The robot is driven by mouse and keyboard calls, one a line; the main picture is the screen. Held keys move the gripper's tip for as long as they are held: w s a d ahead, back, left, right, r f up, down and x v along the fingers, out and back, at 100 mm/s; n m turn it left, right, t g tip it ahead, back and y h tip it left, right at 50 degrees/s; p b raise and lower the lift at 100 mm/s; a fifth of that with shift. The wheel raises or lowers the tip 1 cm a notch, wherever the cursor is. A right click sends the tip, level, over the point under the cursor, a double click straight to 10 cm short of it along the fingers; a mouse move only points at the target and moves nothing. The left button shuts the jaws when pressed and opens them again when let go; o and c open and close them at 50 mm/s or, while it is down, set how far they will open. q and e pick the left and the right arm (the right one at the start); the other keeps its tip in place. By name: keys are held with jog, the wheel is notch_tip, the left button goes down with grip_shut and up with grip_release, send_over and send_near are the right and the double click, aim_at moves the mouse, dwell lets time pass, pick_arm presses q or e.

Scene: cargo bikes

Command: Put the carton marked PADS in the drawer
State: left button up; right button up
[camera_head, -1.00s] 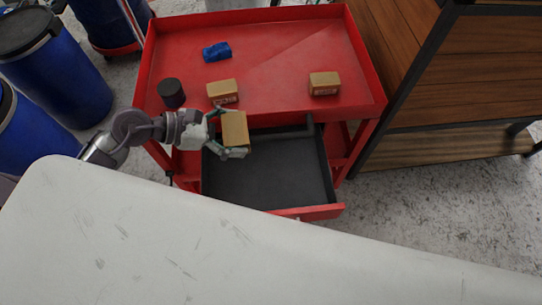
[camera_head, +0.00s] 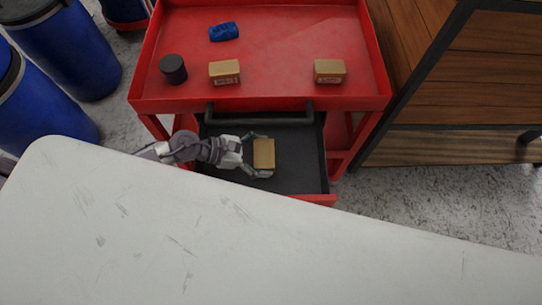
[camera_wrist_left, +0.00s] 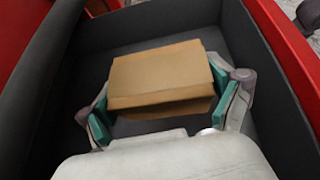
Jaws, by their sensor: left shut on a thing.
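My left gripper (camera_head: 262,157) is shut on a small brown carton (camera_head: 264,152), which is over or inside the open dark drawer (camera_head: 300,160) of the red cart. In the left wrist view the carton (camera_wrist_left: 165,75) sits between the teal pads of the gripper (camera_wrist_left: 165,105), with the dark drawer walls (camera_wrist_left: 85,50) around it. I cannot tell whether the carton touches the drawer floor. No marking is readable on its visible faces. My right gripper is not in view.
On the red cart's top (camera_head: 280,50) are two other cartons, one left (camera_head: 225,72) and one right (camera_head: 329,71), a dark cylinder (camera_head: 173,69) and a blue item (camera_head: 224,32). A white surface (camera_head: 200,240) fills the front. A wooden shelf unit (camera_head: 470,90) stands right.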

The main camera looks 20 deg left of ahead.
aim_at(272, 154)
pick_arm(q)
jog(key=shift+w+d+f, duration=0.85)
jog(key=shift+d, duration=0.05)
jog(key=shift+f+b, duration=0.45)
jog(key=shift+f, duration=1.45)
jog(key=shift+f, duration=0.15)
jog(key=o, duration=1)
